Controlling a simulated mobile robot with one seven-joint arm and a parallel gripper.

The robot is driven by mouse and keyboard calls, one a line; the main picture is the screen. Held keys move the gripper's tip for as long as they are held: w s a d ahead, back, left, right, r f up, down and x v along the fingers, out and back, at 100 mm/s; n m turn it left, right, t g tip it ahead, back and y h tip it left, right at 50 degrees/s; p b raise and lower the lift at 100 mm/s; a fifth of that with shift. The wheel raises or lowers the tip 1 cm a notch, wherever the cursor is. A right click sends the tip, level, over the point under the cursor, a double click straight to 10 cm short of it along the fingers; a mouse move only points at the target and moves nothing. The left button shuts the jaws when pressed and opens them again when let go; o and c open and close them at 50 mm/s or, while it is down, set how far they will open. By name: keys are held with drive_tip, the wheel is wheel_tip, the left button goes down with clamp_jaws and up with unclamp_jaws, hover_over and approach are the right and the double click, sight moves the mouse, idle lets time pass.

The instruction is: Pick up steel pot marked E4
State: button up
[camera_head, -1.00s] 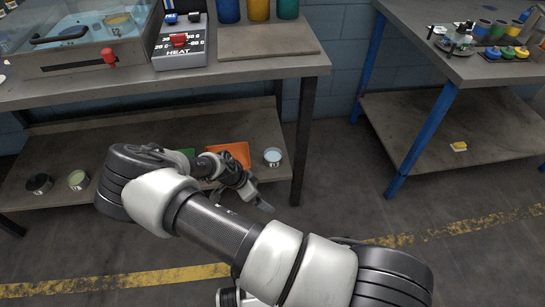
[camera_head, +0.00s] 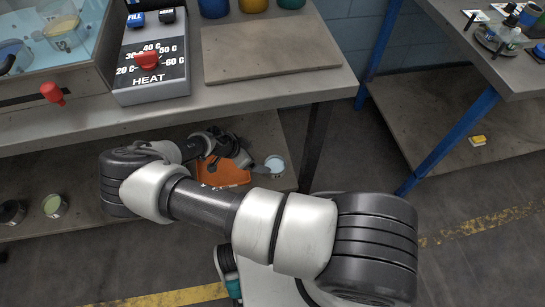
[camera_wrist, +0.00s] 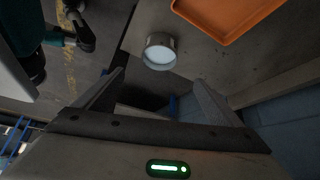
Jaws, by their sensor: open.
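A small steel pot (camera_head: 275,163) with pale contents stands on the lower shelf, right of the orange tray; no mark is readable on it. In the wrist view the same pot (camera_wrist: 159,54) stands upright beyond my fingertips, roughly centred between them. My gripper (camera_wrist: 158,78) is open and empty, apart from the pot. In the head view my gripper is small and partly hidden over the orange tray, left of the pot. A pot with green contents (camera_head: 54,206) and a dark pot (camera_head: 12,212) stand at the shelf's left; their marks are unreadable.
The orange tray (camera_head: 225,174) lies beside the pale pot and also shows in the wrist view (camera_wrist: 232,14). The workbench top (camera_head: 235,95) overhangs the shelf (camera_head: 100,218). A table leg (camera_head: 315,145) stands right of the pot.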

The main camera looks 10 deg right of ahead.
drive_tip(key=b, duration=0.3)
approach(280, 166)
drive_tip(key=shift+b+x, duration=0.6)
drive_tip(key=shift+x, duration=1.95)
drive_tip(key=shift+r, duration=0.1)
drive_tip(key=c, duration=1.5)
drive_tip(key=shift+c, duration=0.2)
